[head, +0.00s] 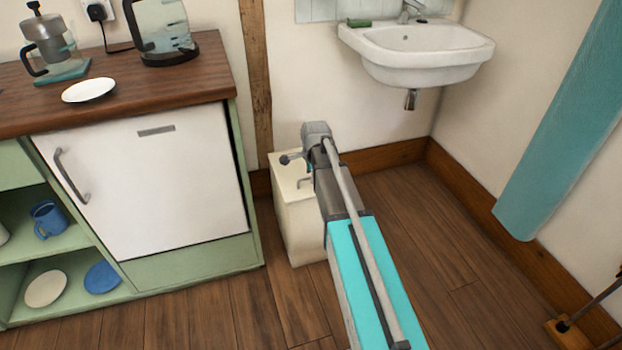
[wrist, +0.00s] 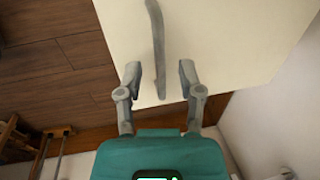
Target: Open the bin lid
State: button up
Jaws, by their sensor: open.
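The cream box-shaped bin (head: 298,228) stands on the floor between the cabinet and my arm, its lid closed as far as I can see. A thin grey handle (head: 303,182) shows on its top. In the wrist view the pale lid (wrist: 225,40) fills the upper part, with the long grey handle (wrist: 157,40) running down across it. My gripper (wrist: 160,72) is open, one finger on each side of the handle's near end in the picture. I cannot tell whether the fingers reach down to it. In the head view my arm hides the bin's right side.
The green cabinet (head: 195,263) with a white door stands close on the left. A white sink (head: 420,55) hangs on the back wall. A teal towel (head: 560,125) hangs at the right. The wooden floor (head: 425,215) right of the bin is clear.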

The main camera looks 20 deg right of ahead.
jog(key=shift+f, duration=0.2)
grip_shut()
dwell(0.3)
